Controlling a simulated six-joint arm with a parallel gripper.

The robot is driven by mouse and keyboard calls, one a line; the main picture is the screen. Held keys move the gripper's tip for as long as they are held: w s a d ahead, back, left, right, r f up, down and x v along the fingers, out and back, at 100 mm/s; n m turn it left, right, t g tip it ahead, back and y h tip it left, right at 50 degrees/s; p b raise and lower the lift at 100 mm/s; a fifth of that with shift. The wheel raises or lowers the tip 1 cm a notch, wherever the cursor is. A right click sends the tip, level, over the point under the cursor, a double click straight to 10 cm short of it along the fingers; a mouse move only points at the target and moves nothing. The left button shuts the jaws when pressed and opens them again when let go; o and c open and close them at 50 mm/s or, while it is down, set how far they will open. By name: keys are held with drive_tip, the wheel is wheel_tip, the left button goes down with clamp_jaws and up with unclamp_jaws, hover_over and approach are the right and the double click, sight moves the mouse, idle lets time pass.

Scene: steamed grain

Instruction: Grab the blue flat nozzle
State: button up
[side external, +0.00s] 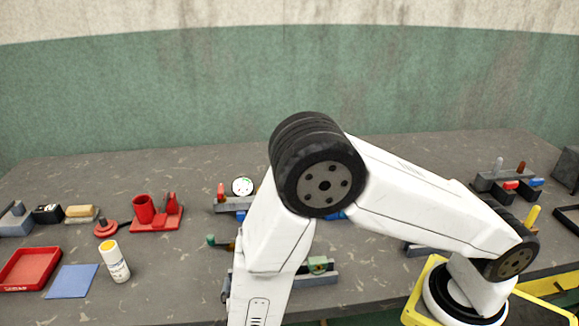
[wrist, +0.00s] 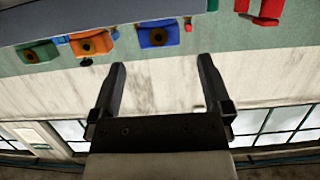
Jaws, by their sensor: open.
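In the wrist view my gripper (wrist: 162,62) is open, its two dark fingers apart with nothing between them. Beyond the fingertips, near the top of the picture, a blue block with a dark round hole (wrist: 158,35) lies roughly in line with the gap; it looks like the blue nozzle, but I cannot tell if it is flat. An orange block (wrist: 92,44) and a green block (wrist: 38,53) sit to its left. In the side view my gripper does not show, and a small blue part (side external: 335,215) is mostly hidden behind my arm.
A rack with blue and red parts (side external: 508,180) stands at the right. A red tray (side external: 28,268), a blue mat (side external: 72,281), a white bottle (side external: 115,262) and a red holder (side external: 157,213) are at the left. The back of the table is mostly clear.

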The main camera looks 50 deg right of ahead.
drive_tip(key=shift+w+d+f, duration=0.1)
drive_tip(key=shift+w+d, duration=0.15)
drive_tip(key=shift+d, duration=0.05)
drive_tip(key=shift+x, duration=2.6)
drive_tip(key=shift+f, duration=0.1)
drive_tip(key=c, duration=1.3)
